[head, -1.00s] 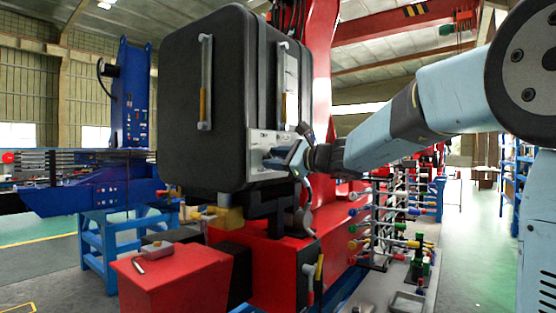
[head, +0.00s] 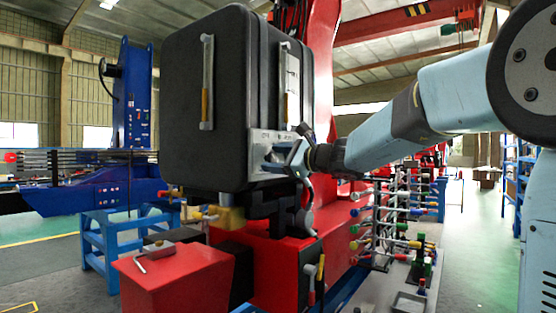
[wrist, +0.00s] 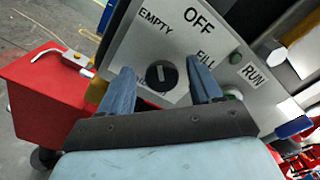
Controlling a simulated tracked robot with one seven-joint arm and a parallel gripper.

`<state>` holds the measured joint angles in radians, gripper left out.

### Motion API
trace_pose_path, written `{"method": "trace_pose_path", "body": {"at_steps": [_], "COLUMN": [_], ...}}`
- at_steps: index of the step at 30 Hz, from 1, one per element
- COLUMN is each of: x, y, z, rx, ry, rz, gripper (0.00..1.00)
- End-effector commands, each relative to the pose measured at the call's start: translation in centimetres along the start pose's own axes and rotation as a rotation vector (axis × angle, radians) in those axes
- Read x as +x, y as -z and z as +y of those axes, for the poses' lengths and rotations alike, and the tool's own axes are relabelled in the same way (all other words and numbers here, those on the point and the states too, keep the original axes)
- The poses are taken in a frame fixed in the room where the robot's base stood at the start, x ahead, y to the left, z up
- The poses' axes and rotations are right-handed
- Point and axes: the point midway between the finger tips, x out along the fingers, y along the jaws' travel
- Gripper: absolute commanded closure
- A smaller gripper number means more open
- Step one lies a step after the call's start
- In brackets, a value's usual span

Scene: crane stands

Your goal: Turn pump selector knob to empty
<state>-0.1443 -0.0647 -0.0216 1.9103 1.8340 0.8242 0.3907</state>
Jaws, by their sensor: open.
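The pump selector knob (wrist: 161,75) is round and black with a white line. It sits on a light panel (wrist: 185,42) with the words EMPTY, OFF and FILL around it; another label at lower left is mostly hidden. The white line stands nearly upright in the wrist picture, its upper end roughly toward EMPTY. My gripper (wrist: 164,90) is open, one blue finger on each side of the knob in the picture, holding nothing. I cannot tell whether the fingers touch it. In the head view my gripper (head: 280,157) is at the panel (head: 262,146) and hides the knob.
A green button (wrist: 235,58) and the word RUN are right of the knob. A red box (head: 175,275) with a small tool on top is at lower left. A rack of coloured levers (head: 395,220) stands at right.

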Motion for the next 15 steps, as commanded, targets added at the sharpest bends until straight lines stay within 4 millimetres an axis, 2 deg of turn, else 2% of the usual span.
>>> {"method": "trace_pose_path", "body": {"at_steps": [4,8,15], "x": [-0.3,-1.7,-6.2], "y": [0.0,0.0,0.0], "z": [0.0,-0.1,0.0], "rx": [0.000,-0.002,-0.001], "ry": [0.001,0.002,0.003], "rz": [0.001,0.002,0.002], "gripper": [0.36,0.36,0.36]}}
